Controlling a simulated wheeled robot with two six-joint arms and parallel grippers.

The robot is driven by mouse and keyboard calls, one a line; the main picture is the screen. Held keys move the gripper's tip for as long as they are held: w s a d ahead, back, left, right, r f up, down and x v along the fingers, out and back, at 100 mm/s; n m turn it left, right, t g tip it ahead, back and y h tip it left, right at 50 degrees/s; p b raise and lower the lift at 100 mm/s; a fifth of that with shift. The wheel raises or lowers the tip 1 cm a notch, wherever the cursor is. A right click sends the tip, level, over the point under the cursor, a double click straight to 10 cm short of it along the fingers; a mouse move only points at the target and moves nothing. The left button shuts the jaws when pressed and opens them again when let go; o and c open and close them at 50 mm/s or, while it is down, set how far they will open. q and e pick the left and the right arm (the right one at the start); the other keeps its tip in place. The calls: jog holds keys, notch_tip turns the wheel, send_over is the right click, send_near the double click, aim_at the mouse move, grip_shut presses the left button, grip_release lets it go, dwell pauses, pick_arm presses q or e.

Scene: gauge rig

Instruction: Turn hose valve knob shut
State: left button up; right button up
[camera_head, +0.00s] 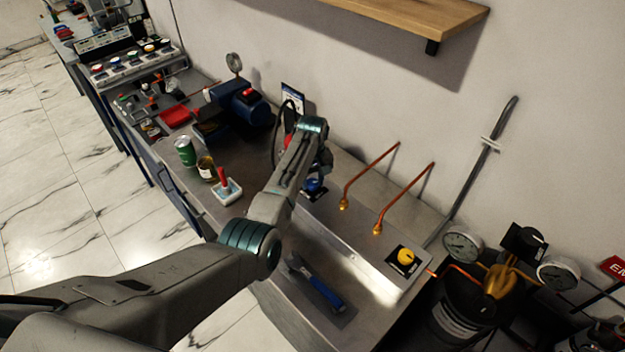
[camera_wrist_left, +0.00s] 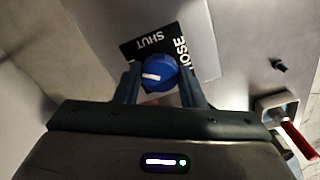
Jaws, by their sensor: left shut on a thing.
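The hose valve knob (camera_wrist_left: 160,72) is blue with a white pointer mark. It sits on a black label plate (camera_wrist_left: 130,50) reading SHUT and HOSE. In the left wrist view the mark points left, while the word SHUT stands above the knob. My left gripper (camera_wrist_left: 160,82) has a finger on each side of the knob and is shut on it. In the head view my left arm reaches over the bench to the blue knob (camera_head: 314,186), which it partly hides. My right gripper is not in view.
A yellow knob (camera_head: 405,256) is on the same metal panel, further right. A blue-handled tool (camera_head: 325,290) lies in front. A red-handled item (camera_head: 226,186) and cans (camera_head: 186,152) stand to the left.

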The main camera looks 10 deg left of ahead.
aim_at(313, 182)
pick_arm(q)
jog(key=m, duration=0.5)
jog(key=shift+r+m, duration=0.1)
jog(key=shift+m, duration=0.2)
jog(key=m, duration=0.4)
jog(key=shift+m, duration=0.4)
jog(key=shift+w, duration=0.1)
jog(key=o, duration=1)
notch_tip(313, 182, up, 11)
jog(key=b, duration=0.3)
jog(key=shift+b, duration=0.35)
